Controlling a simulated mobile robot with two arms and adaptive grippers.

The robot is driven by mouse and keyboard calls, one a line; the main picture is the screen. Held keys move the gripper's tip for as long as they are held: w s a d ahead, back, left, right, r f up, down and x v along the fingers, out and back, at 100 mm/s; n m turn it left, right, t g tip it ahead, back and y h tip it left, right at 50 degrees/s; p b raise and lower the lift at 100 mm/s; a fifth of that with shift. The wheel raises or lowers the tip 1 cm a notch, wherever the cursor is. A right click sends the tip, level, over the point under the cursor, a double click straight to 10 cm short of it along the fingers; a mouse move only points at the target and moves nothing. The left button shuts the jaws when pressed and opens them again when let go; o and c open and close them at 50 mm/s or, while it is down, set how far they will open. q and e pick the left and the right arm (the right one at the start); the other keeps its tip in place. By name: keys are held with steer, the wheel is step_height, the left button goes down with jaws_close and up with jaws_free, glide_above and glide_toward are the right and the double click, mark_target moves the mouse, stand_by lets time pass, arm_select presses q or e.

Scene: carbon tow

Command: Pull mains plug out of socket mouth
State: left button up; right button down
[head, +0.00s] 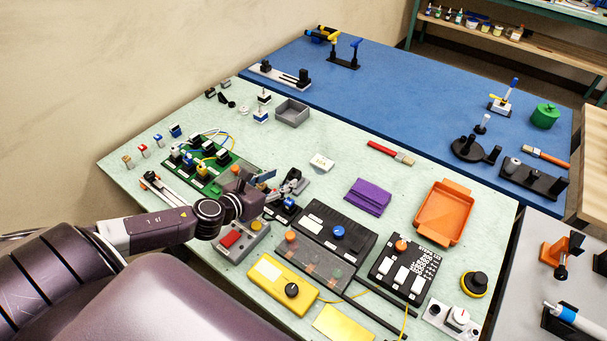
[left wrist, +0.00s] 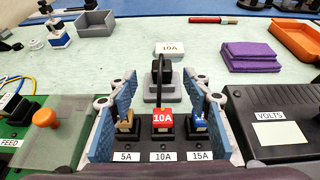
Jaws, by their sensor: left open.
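My left gripper (head: 268,188) is over the left part of the green-grey table. In the left wrist view its blue-padded fingers (left wrist: 162,100) are spread wide with nothing gripped. Between and below them is a fuse row marked 5A, 10A and 15A, with a red 10A fuse (left wrist: 163,120) in the middle. Just beyond stands a black upright piece (left wrist: 160,70) on a grey stepped base (left wrist: 158,94). A white plug-like piece (head: 458,317) sits on a pale plate with dark holes (head: 436,311) at the table's near right; I cannot tell for sure which piece is the mains plug. My right gripper is out of view.
A green circuit board (head: 206,178) lies left of the gripper. A purple cloth (head: 368,197), an orange tray (head: 444,212) and a black panel (head: 400,270) lie to the right. A yellow box (head: 280,283) is in front. The table's middle back is mostly clear.

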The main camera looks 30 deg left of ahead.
mark_target(292, 174)
arm_select(q)
steer(key=shift+w, duration=0.4)
steer(key=shift+w+f, duration=0.15)
steer(key=shift+w, duration=0.2)
steer(key=shift+w+f+p, duration=0.15)
steer(key=shift+w+p, duration=0.05)
steer(key=shift+p, duration=0.1)
steer(key=p+x, duration=0.1)
steer(key=x, duration=0.3)
steer(key=shift+w+d, duration=0.15)
steer(key=shift+d, duration=0.05)
steer(key=shift+w+f, duration=0.25)
steer(key=shift+w, duration=0.2)
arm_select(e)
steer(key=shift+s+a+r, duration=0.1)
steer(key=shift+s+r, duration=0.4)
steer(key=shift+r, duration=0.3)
arm_select(q)
steer(key=shift+s, duration=0.1)
steer(key=shift+c, duration=0.4)
